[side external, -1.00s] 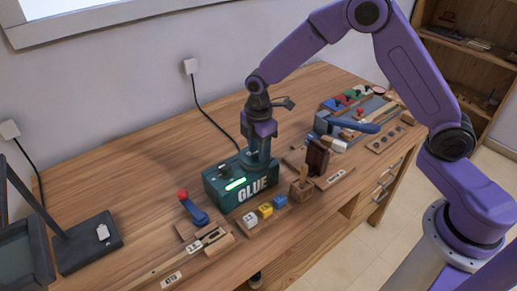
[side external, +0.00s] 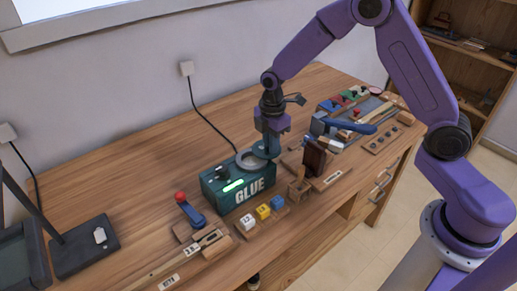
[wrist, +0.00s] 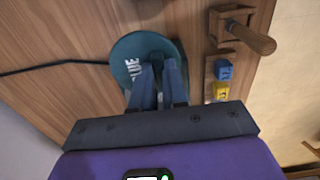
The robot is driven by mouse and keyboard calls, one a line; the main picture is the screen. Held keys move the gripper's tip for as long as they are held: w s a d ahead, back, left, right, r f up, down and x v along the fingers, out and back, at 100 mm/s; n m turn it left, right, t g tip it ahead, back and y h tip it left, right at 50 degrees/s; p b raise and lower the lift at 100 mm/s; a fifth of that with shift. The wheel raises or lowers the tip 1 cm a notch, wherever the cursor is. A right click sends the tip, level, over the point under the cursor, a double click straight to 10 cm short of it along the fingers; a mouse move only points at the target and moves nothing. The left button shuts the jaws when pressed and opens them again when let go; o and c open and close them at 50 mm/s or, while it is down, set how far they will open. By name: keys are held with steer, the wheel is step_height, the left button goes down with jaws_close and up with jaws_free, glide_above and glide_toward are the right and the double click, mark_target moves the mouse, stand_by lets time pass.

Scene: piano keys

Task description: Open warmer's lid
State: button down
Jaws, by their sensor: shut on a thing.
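The warmer is a dark green box (side external: 238,188) marked GLUE with a lit green strip, in the middle of the table. A grey round opening (side external: 250,162) shows on its top. My gripper (side external: 268,142) is shut on the teal round lid (wrist: 125,55) and holds it at the right side of the opening, so the opening is partly uncovered. In the wrist view the lid sits under my two fingers (wrist: 158,65). The exact gap between lid and warmer is hard to tell.
Small yellow and blue blocks (side external: 263,211) stand in front of the warmer. A red-knobbed blue tool (side external: 187,209) lies left. The table behind is clear apart from a cord (side external: 208,115).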

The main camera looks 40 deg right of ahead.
steer(key=shift+d, duration=1)
steer(key=c, duration=1.1)
jaws_free()
steer(key=shift+c, duration=0.2)
step_height(320, 180, up, 18)
steer(key=shift+f, duration=0.25)
